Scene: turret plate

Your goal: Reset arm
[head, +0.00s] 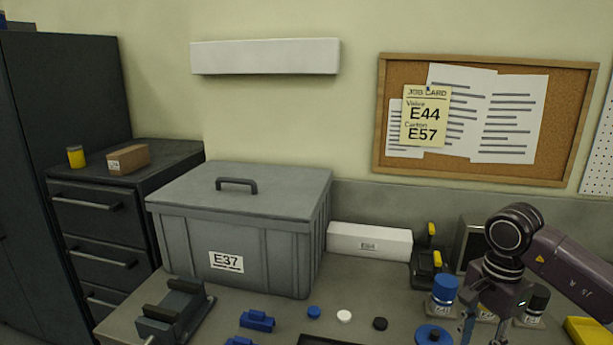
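My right arm (565,258) comes in from the right. Its gripper (483,332) points down at the lower right, over the bench beside a blue-capped bottle (444,290). The finger parts are spread where they leave the bottom edge, and the tips are cut off, so I cannot tell whether it is open or shut. Nothing shows held in the visible part. My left arm and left gripper are not in view.
A lidded grey bin (240,228) marked E37 stands on the bench. Small blue parts (257,320), round caps (344,316) and a blue disc (433,335) lie in front. A long white carton (369,241) lies behind. A job card (424,117) reads E44 and E57.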

